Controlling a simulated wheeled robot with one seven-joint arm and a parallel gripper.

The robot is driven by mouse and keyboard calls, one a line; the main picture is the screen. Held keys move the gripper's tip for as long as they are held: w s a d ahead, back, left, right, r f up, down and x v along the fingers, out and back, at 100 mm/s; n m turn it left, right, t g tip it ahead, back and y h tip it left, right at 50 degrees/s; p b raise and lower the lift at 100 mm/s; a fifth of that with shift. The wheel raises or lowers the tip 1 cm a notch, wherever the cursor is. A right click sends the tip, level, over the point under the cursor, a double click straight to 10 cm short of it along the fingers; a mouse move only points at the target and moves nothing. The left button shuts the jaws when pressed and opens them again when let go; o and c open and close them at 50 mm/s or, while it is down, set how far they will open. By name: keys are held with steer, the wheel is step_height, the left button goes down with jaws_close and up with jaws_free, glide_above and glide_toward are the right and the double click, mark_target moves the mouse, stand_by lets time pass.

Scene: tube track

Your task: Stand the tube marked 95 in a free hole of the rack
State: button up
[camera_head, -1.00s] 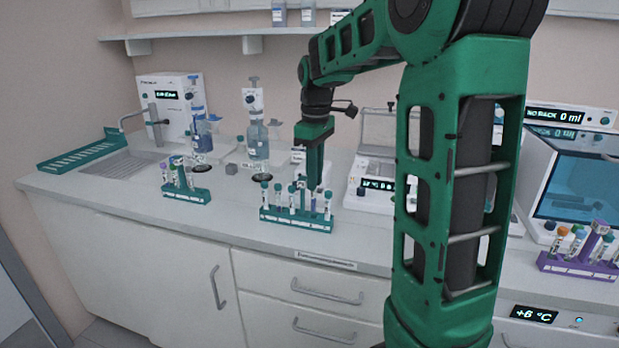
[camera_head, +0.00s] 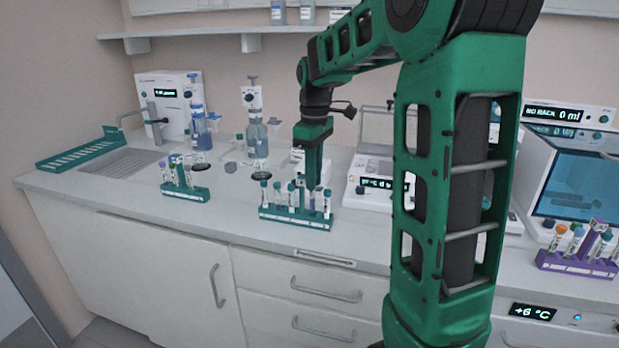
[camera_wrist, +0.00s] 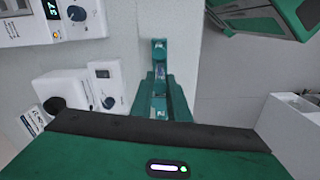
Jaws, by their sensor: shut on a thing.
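My gripper (camera_head: 313,186) points down over the teal rack (camera_head: 296,221) in the middle of the counter. It is shut on a tube, mostly hidden by the fingers; I cannot read its number. The rack holds several upright tubes with teal or dark caps on both sides of my gripper. No mark 95 is legible in either view. I cannot tell whether the held tube's lower end is inside a hole.
Another teal rack with tubes (camera_head: 186,194) stands to the left, and a purple rack (camera_head: 576,264) stands far right. Dispenser bottles (camera_head: 255,135) stand behind. A white device with a display (camera_head: 378,185) is right of the middle rack. Clear counter lies between the two teal racks.

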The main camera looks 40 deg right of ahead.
steer(key=shift+f, duration=1.25)
stand_by(0.5)
steer(key=o, duration=0.9)
steer(key=shift+r, duration=0.15)
step_height(320, 180, up, 10)
steer(key=shift+r, duration=0.25)
stand_by(0.8)
steer(key=s+a+f+m, duration=0.1)
steer(key=s+f+m, duration=0.3)
steer(key=s, duration=0.5)
steer(key=s+a+f+m, duration=0.1)
steer(key=s+f+m, duration=0.3)
steer(key=s+f, duration=0.3)
steer(key=s+a+f+m, duration=0.1)
steer(key=s+f+m, duration=0.3)
steer(key=s, duration=0.8)
steer(key=shift+s+a+f, duration=0.1)
steer(key=shift+a+f, duration=0.05)
steer(key=shift+f, duration=0.6)
